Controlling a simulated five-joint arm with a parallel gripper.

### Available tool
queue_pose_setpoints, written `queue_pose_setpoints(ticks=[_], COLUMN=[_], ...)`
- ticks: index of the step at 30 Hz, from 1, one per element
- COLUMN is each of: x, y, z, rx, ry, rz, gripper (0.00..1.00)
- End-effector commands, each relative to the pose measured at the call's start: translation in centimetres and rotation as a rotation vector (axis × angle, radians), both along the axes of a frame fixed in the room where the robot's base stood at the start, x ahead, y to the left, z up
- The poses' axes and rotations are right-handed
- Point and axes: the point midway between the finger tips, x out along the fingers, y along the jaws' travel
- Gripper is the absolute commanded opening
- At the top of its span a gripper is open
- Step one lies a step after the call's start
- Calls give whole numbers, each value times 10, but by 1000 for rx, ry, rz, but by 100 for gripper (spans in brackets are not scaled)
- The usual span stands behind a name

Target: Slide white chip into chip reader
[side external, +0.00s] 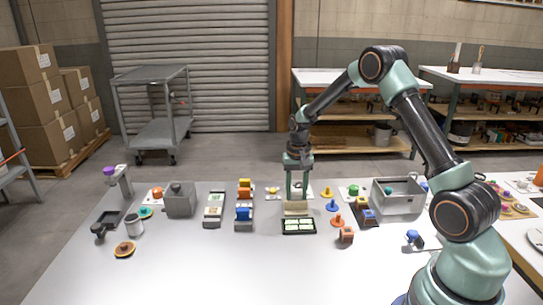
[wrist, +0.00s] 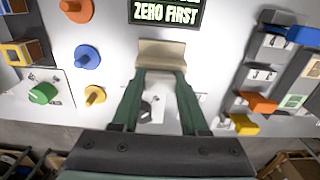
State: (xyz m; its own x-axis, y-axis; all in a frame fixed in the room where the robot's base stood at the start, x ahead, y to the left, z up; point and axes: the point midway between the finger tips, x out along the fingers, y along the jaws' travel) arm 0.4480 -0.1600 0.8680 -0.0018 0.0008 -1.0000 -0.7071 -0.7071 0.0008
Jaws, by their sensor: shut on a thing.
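A pale beige block (side external: 296,208) stands at the middle of the white table, just behind a dark display panel (side external: 298,226). In the wrist view the block (wrist: 162,54) lies right at my fingertips, and the panel (wrist: 165,12) reads "ZERO FIRST" beyond it. My gripper (side external: 297,197) points down with its tips low at the block. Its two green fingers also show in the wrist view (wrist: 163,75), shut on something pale. I take this for the white chip, but its outline does not stand out from the block and the pale surface behind it. I cannot see a slot.
Blue and yellow knobs (side external: 332,206) stand to the right, with an orange one (side external: 337,220) nearby. A rack with blue and yellow blocks (side external: 244,213) stands to the left. A grey bin (side external: 398,207) is further right.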

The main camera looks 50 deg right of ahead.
Motion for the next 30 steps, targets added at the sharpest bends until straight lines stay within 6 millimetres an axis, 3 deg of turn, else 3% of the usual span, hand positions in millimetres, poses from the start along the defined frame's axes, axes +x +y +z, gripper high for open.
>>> queue_pose_setpoints(ticks=[10,30], x=[0,0], y=[0,0], z=[2,26], rx=[0,-1], ry=[-1,-2], rz=[0,0], gripper=[0,0])
